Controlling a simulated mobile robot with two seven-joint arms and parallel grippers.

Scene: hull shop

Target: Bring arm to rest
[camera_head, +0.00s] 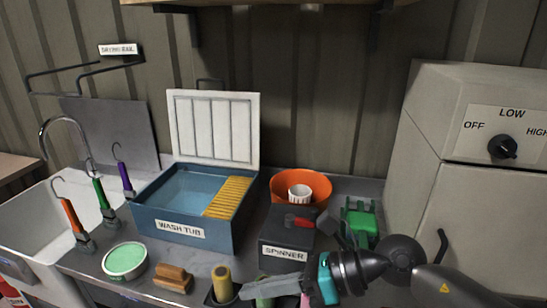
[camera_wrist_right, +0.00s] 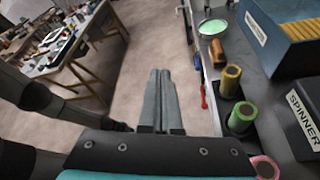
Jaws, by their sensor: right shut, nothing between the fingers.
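My right gripper (camera_head: 250,288) comes in from the lower right of the head view, with its fingers pointing left near the counter's front edge. Its two grey fingers are together and empty in the right wrist view (camera_wrist_right: 158,105). In that view the floor shows beyond the fingertips, and the counter is to their right. In the head view the fingers pass in front of a green roll and close by a yellow roll (camera_head: 222,280). My left gripper is not in view.
The counter holds a blue wash tub (camera_head: 185,232), a black spinner box (camera_head: 284,257), an orange bowl (camera_head: 318,180), a brush (camera_head: 172,278), a green dish (camera_head: 124,260) and several hooked tools. A cabinet (camera_head: 460,200) stands right. Open floor (camera_wrist_right: 120,60) lies left of the counter in the wrist view.

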